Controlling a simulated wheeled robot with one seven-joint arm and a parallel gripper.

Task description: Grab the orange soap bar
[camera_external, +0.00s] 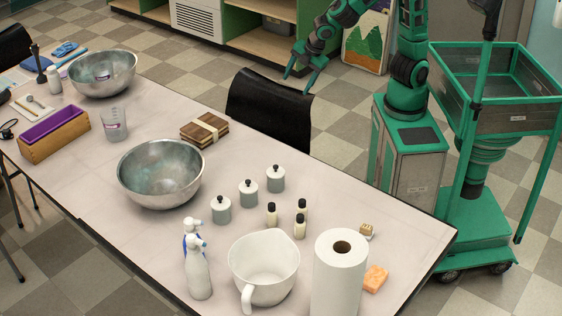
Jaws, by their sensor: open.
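The orange soap bar (375,279) lies on the table near its right end, just right of the paper towel roll (340,275), which may hide part of its left side. My gripper (300,82) is open and empty. It hangs past the far side of the table, behind the black chair, well up and left of the soap bar in the picture.
A small wooden brush (367,231) lies behind the soap. A white pitcher (265,268), spray bottles (198,265), small dark-capped bottles (300,226) and lidded jars (248,193) stand left of the roll. A black chair (268,108) stands at the far edge. The table's right corner is clear.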

